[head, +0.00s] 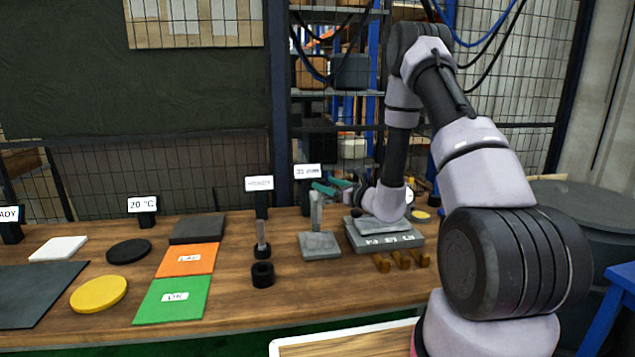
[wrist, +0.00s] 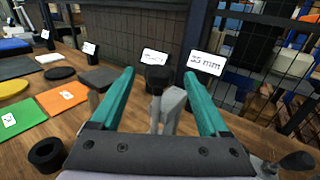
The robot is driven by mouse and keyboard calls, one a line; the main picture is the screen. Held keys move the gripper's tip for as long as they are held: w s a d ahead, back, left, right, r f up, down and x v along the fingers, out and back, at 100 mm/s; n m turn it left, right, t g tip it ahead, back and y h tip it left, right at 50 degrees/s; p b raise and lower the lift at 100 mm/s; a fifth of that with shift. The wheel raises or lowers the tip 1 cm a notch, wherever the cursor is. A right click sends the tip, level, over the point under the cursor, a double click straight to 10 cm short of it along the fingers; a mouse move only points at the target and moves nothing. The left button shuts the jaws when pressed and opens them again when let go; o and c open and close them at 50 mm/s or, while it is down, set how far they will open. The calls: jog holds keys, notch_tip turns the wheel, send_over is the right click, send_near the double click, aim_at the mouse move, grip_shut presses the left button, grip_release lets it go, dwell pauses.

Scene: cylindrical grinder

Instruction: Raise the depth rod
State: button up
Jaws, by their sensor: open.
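A grey upright post (head: 317,213) stands on a square grey base (head: 320,246) on the wooden bench; I take it for the depth rod's stand. My gripper (head: 325,187), with teal fingers, is at the top of this post in the head view. In the wrist view, my gripper (wrist: 160,105) is open, one finger on each side. The grey post (wrist: 173,103) shows between the fingers there, apart from both. A slimmer grey rod with a black foot (head: 262,240) stands to its left. Which part is the depth rod I cannot tell for certain.
A "35 mm" sign (head: 308,171) stands behind the post. A grey block with small marked fronts (head: 384,241) is close on the right, under my arm. A black ring (head: 262,275) lies front left. Green (head: 172,299) and orange (head: 187,260) mats lie further left.

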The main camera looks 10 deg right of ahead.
jog(key=shift+v, duration=2.25)
jog(key=s+a+r+n+g+y, duration=0.35)
jog(key=s+a+r+n, duration=0.2)
jog(key=r, duration=0.25)
jog(key=s+a+r+n+g+y, duration=0.2)
jog(key=s+a+r+n+g, duration=0.3)
jog(key=r+n, duration=0.15)
jog(key=s+r+n+g+h, duration=0.45)
jog(key=s+n, duration=0.25)
jog(key=s, duration=0.5)
jog(key=s+d+r+n+t+h, duration=0.2)
jog(key=s+d+r+n+h, duration=0.1)
jog(key=s+d+r+h, duration=0.1)
jog(key=s+d+r+n+t+h, duration=0.3)
jog(key=s+d+h, duration=0.2)
jog(key=d, duration=0.3)
jog(key=shift+s+d+r, duration=0.25)
jog(key=shift+s+r, duration=0.1)
jog(key=shift+s, duration=0.15)
